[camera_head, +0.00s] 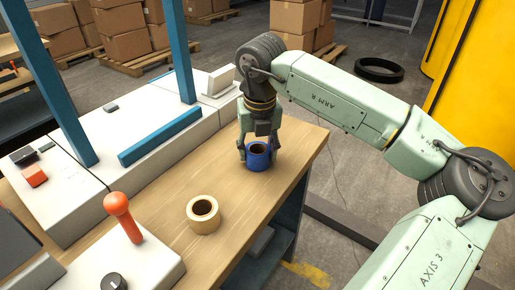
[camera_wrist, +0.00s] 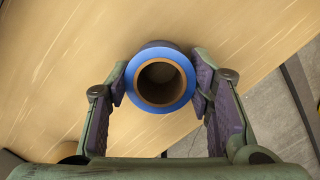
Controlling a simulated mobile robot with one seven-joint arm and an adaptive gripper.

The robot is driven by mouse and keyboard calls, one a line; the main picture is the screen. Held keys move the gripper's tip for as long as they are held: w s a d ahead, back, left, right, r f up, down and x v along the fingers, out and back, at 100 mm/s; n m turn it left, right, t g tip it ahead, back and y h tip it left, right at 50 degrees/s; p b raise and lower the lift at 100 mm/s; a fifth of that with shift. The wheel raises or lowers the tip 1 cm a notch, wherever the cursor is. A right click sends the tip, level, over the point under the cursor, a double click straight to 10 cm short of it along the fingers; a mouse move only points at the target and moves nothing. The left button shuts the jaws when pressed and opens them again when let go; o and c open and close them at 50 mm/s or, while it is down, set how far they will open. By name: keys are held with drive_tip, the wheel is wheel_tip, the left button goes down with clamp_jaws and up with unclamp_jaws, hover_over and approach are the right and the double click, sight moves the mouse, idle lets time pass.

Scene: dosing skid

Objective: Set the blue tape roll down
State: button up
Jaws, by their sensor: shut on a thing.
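The blue tape roll (camera_head: 258,157) is at the far right part of the wooden bench top, upright on its axis with its brown core facing up. In the wrist view the blue tape roll (camera_wrist: 160,104) sits between my two finger pads, which touch its left and right sides. My gripper (camera_head: 257,150) points down and is shut on the roll; it also shows in the wrist view (camera_wrist: 161,92). The roll is at or very close to the wooden bench top (camera_head: 240,215); I cannot tell whether its underside touches.
A tan tape roll (camera_head: 203,214) stands nearer on the bench. A red-handled lever (camera_head: 122,217) rises from a white housing at front left. Blue posts (camera_head: 182,50) and white machine blocks line the left side. The bench's right edge is close to the blue roll.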

drive_tip(key=o, duration=1.2)
drive_tip(key=shift+f, duration=0.1)
drive_tip(key=shift+c, duration=0.2)
drive_tip(key=shift+r+p, duration=0.35)
drive_tip(key=shift+p, duration=0.05)
wheel_tip(320, 180, up, 12)
drive_tip(key=s+b, duration=0.1)
drive_tip(key=shift+s+d+f, duration=0.15)
drive_tip(key=shift+s+f, duration=0.1)
drive_tip(key=shift+s, duration=0.15)
